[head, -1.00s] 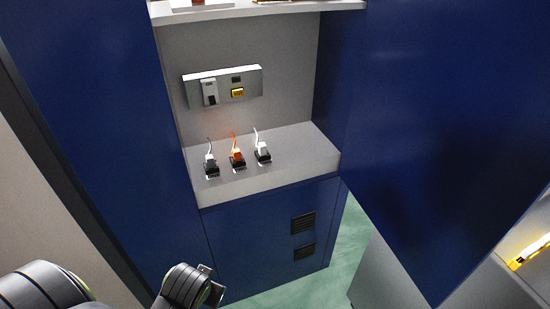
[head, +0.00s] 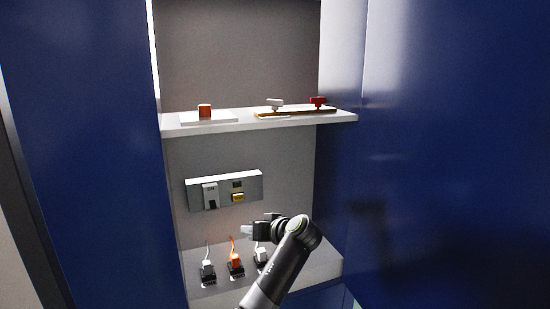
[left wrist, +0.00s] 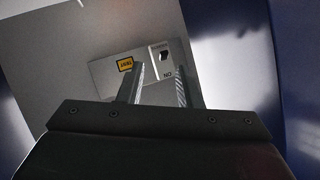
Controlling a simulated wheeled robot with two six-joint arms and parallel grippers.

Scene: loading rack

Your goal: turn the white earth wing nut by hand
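The white wing nut (head: 275,103) stands on a brass bar (head: 295,111) on the upper shelf, left of a red wing nut (head: 318,101). In the head view my left gripper (head: 248,230) is in front of the lower bay, well below the white wing nut and pointing left. In the left wrist view the two fingers of my left gripper (left wrist: 160,78) stand apart with nothing between them. The wing nut does not show in the left wrist view. My right gripper is not in view.
A grey panel (head: 222,177) with a switch and a yellow button (left wrist: 126,64) is on the back wall. Several-coloured plugs, one orange (head: 235,260), stand on the lower ledge. A red cylinder (head: 204,111) sits on the shelf's left. Blue walls (head: 450,150) flank the bay.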

